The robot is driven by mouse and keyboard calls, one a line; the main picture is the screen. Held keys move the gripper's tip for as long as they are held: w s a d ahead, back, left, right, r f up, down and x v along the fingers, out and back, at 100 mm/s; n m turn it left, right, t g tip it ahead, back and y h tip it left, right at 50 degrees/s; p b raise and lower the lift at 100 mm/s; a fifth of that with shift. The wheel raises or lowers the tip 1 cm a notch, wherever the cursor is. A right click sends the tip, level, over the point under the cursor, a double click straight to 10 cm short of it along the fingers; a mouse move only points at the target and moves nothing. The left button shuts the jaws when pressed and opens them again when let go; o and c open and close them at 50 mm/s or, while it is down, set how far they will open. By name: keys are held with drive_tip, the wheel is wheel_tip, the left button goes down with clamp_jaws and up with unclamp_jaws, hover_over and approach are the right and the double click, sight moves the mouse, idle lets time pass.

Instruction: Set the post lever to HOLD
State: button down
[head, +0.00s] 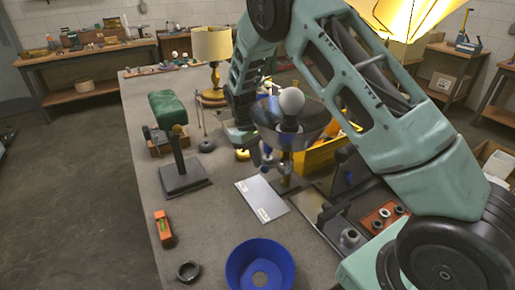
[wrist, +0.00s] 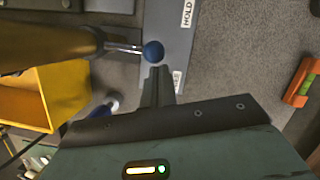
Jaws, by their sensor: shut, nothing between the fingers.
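The post (wrist: 50,42) is a brownish-yellow shaft at the upper left of the wrist view. Its lever is a thin silver rod (wrist: 122,47) ending in a blue ball knob (wrist: 153,52). The knob is over a grey label plate (wrist: 167,30), between the HOLD label (wrist: 187,14) and a second, partly covered label (wrist: 177,80). The plate also shows in the head view (head: 262,199). My gripper (wrist: 158,72) is shut and empty, its tips just beside the knob, on the side away from HOLD. I cannot tell whether they touch it.
A yellow bin (wrist: 55,85) stands near the post. An orange level (head: 163,229), a dark ring (head: 188,271) and a blue bowl (head: 236,262) lie on the near bench. A glass shade (head: 310,125) and bulb (head: 291,101) rise close to my arm.

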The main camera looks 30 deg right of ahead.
drive_tip(key=shift+s+a+n+t+h, duration=0.1)
drive_tip(key=shift+s+n+t+h, duration=0.15)
drive_tip(key=shift+s+n, duration=0.9)
drive_tip(key=shift+s+a+n+t+h, duration=0.15)
drive_tip(key=shift+s+n+h, duration=0.2)
drive_tip(key=shift+s+n, duration=0.75)
drive_tip(key=shift+w+d+n, duration=0.1)
drive_tip(key=shift+n, duration=0.15)
